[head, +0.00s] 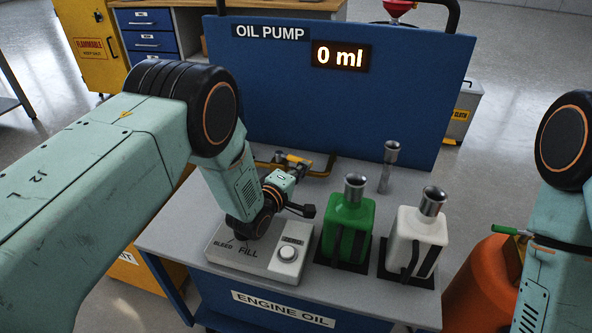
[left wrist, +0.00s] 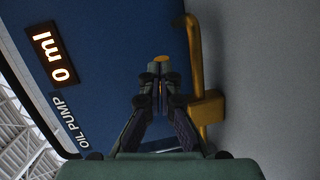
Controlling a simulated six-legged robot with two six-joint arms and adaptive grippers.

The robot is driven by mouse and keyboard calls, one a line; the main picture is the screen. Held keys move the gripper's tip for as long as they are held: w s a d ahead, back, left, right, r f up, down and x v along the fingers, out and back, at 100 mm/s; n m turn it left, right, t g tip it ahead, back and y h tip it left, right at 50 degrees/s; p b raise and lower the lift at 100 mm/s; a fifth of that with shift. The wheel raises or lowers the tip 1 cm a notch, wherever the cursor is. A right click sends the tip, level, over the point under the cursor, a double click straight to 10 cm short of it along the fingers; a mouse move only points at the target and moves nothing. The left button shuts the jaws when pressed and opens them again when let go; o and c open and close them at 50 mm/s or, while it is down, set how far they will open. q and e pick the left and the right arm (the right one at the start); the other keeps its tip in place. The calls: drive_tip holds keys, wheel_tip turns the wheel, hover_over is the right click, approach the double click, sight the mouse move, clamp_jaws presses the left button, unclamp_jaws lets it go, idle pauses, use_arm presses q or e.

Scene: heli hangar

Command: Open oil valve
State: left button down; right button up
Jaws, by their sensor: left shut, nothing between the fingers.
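The yellow pipe fitting of the oil pump stands at the foot of the blue panel. Its curved part shows in the head view (head: 322,171), and a yellow pipe with a block (left wrist: 207,107) shows in the left wrist view. I cannot tell clearly which part is the valve handle. My left gripper (head: 294,164) is at this fitting, partly hidden by its own wrist. In the left wrist view my left gripper (left wrist: 160,82) is shut and empty, its tips just left of the yellow pipe. A small orange end (left wrist: 160,58) shows just beyond the tips. My right gripper is out of view.
The blue panel (head: 400,100) reads 0 ml. On the grey bench top (head: 180,240) are a control box (head: 284,268), a green bottle (head: 350,217), a white bottle (head: 415,235) and a metal-topped post (head: 390,155). An orange drum (head: 480,285) stands at right.

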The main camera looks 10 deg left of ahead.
use_arm(q)
drive_tip(key=shift+w+d, duration=0.2)
drive_tip(key=shift+d, duration=0.05)
drive_tip(key=shift+w, duration=0.25)
drive_tip(key=shift+w+d, duration=0.4)
drive_tip(key=shift+w, duration=0.05)
drive_tip(key=shift+r, duration=0.15)
drive_tip(key=shift+w+r, duration=0.15)
drive_tip(key=shift+r, duration=0.05)
drive_tip(key=v, duration=1.2)
drive_tip(key=shift+f, duration=0.3)
drive_tip(key=shift+s+a, duration=0.1)
drive_tip(key=shift+s, duration=0.15)
drive_tip(key=shift+r, duration=0.1)
